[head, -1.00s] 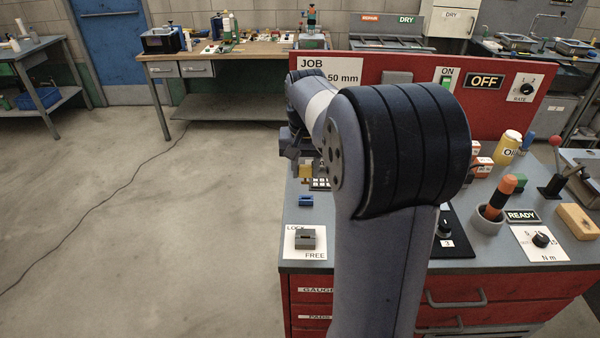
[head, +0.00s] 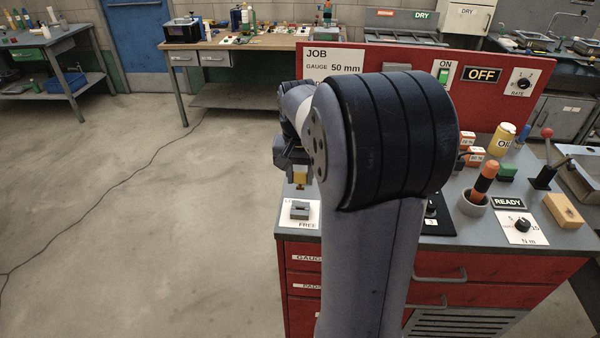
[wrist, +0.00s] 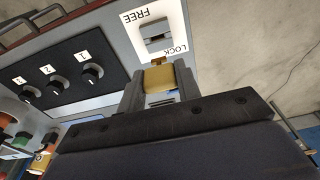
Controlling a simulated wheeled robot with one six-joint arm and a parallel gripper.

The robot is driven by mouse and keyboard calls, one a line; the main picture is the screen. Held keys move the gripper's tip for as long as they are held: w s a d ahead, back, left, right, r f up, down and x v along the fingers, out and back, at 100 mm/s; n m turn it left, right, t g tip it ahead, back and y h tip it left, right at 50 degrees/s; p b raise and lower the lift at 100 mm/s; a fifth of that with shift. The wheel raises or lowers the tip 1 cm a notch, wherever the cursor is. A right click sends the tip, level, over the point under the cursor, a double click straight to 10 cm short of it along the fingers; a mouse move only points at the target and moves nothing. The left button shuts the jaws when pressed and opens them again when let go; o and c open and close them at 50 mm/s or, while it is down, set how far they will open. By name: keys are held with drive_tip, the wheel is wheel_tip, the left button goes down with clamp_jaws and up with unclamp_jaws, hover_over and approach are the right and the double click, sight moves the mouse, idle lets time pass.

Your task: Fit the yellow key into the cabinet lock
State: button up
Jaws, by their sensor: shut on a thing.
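My gripper (head: 297,158) is shut on the yellow key (head: 300,174), with its bit pointing down. The lock (head: 300,209) is a grey block with a dark slot on a white plate at the bench's front left corner. The key hangs above the lock, apart from it in the head view. In the wrist view the key (wrist: 159,78) sits between both fingers, its narrow tip toward the lock (wrist: 156,35), with a gap showing. The plate reads LOCK and FREE. How the tip lines up with the slot is hard to tell.
A black panel with several knobs (wrist: 52,75) lies beside the lock plate. A red upright panel (head: 400,72) stands along the bench's back. An orange-handled tool in a cup (head: 472,203) stands farther right. Open floor (head: 130,230) lies left of the bench.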

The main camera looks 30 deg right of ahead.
drive_tip(key=b, duration=0.3)
hover_over(301, 207)
drive_tip(key=shift+s+a+f, duration=0.1)
drive_tip(key=shift+f, duration=1.3)
drive_tip(key=shift+a+f, duration=0.1)
drive_tip(key=shift+f, duration=1.3)
drive_tip(key=shift+f+b, duration=0.75)
drive_tip(key=shift+f, duration=0.5)
drive_tip(key=o, duration=1.1)
drive_tip(key=shift+c, duration=0.2)
drive_tip(key=shift+r, duration=0.1)
drive_tip(key=r, duration=0.7)
drive_tip(key=s+r, duration=0.1)
drive_tip(key=r, duration=0.2)
drive_tip(key=shift+a+r, duration=0.3)
drive_tip(key=shift+a, duration=0.1)
drive_tip(key=f, duration=0.7)
drive_tip(key=w+f, duration=0.1)
drive_tip(key=f, duration=0.2)
drive_tip(key=shift+d+f, duration=0.35)
drive_tip(key=shift+r+p, duration=0.3)
drive_tip(key=shift+r, duration=0.05)
